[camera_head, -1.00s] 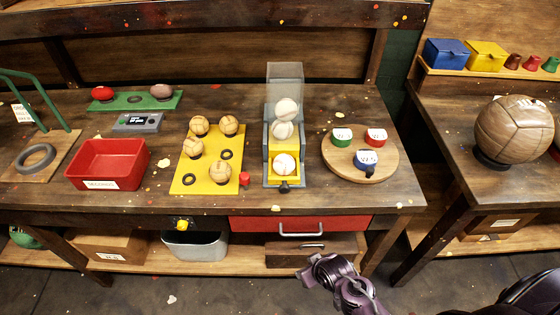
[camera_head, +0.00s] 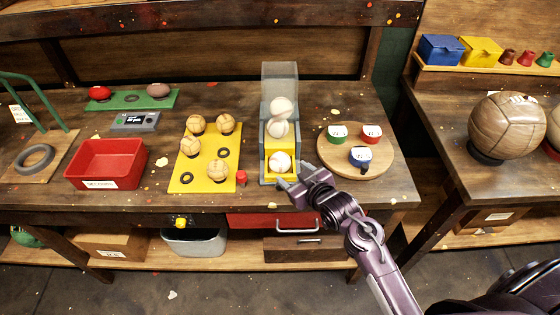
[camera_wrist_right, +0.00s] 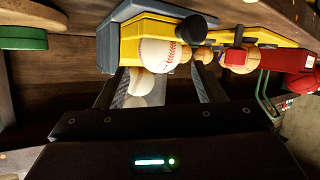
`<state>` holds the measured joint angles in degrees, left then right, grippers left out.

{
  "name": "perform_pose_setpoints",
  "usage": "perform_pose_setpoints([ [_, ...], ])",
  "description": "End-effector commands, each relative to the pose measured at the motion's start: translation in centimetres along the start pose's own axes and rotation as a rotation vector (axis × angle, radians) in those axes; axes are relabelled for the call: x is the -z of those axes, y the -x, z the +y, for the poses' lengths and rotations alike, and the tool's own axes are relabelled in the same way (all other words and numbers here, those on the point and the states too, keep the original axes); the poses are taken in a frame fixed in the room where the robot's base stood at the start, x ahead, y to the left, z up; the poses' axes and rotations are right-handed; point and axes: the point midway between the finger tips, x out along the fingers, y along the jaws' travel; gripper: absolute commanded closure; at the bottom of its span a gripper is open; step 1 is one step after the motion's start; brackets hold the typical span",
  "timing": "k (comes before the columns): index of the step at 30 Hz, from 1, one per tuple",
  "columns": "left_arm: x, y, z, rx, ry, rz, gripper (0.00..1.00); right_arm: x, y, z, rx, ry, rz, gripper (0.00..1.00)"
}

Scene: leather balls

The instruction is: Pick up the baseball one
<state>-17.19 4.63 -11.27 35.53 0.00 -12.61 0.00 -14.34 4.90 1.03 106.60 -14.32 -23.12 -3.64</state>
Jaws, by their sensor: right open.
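A white baseball with red stitching (camera_head: 280,162) sits in the yellow tray at the bottom of a grey dispenser (camera_head: 266,150). Two more white balls (camera_head: 281,107) are stacked above it in the clear chute. My right gripper (camera_head: 292,178) is open at the dispenser's front right, close to the lowest ball and apart from it. In the right wrist view the baseball (camera_wrist_right: 160,52) shows just beyond and between the open fingers (camera_wrist_right: 163,88), with another ball partly hidden behind it. My left gripper is not in view.
A black knob (camera_wrist_right: 193,28) sticks out at the dispenser's front. A yellow board (camera_head: 205,184) with tan balls and a red knob (camera_head: 241,177) stand left. A round wooden board (camera_head: 380,165) with three small coloured tins is right. A red bin (camera_head: 78,178) stands further left.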

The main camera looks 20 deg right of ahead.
Motion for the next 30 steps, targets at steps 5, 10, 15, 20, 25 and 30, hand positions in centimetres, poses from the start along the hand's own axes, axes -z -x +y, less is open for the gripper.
perform_pose_setpoints([
  [5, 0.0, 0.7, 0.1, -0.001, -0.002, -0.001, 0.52, 0.4, -1.4, 0.0, 0.000, -0.001, 0.000, 0.38],
  [10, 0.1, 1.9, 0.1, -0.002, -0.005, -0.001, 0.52, 1.0, -3.6, 0.0, 0.000, -0.003, -0.002, 0.38],
  [15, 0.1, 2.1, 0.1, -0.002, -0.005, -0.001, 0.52, 0.7, -5.5, 0.0, 0.000, 0.000, -0.003, 0.38],
  [20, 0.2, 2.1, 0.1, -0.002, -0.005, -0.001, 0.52, 0.6, -5.9, 0.0, 0.000, 0.001, -0.003, 0.38],
  [25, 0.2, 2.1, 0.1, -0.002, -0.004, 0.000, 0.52, 0.6, -5.9, 0.0, 0.000, 0.001, -0.003, 0.42],
  [30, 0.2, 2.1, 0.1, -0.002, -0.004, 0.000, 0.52, 0.6, -5.9, 0.0, -0.001, 0.001, -0.003, 0.64],
])
